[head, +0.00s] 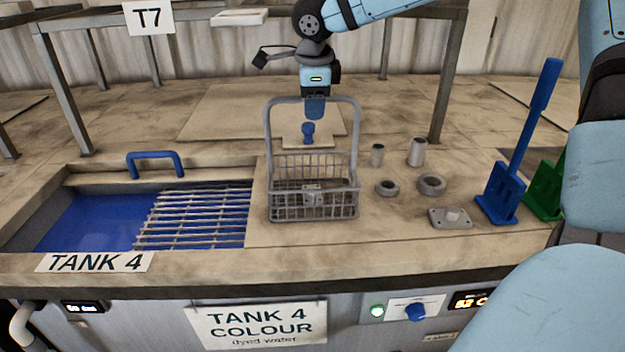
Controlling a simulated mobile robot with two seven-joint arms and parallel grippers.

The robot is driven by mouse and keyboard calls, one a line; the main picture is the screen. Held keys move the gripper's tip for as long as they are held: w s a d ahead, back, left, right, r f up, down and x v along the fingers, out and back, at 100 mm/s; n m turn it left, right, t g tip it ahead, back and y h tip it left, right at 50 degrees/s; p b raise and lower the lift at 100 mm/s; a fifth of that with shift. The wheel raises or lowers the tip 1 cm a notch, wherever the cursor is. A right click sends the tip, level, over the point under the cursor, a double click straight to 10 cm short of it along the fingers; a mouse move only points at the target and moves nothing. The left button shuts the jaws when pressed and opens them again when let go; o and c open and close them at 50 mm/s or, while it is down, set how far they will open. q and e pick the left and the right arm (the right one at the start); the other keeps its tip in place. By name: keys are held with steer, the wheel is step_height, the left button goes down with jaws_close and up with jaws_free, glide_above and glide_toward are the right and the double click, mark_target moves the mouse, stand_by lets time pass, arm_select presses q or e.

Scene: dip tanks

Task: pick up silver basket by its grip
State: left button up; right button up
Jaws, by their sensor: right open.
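The silver basket (313,205), a wire mesh box, stands upright on the worktop just right of the tank. Its tall arched handle (357,135) rises above it, with the grip along the top. My right gripper (315,108) points down at the middle of the grip. It is open, and its fingers overlap the grip in the picture. I cannot tell whether they straddle or touch it. Nothing appears held. My left gripper is not in view.
Left is Tank 4 with blue liquid (85,218), a rod grating (195,215) and a blue handle (155,156). Small metal parts (431,184) sit right of the basket, then blue (500,195) and green (546,188) tools.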

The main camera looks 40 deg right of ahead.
steer(key=shift+w+f, duration=0.1)
steer(key=shift+f, duration=0.45)
jaws_close()
stand_by(1.0)
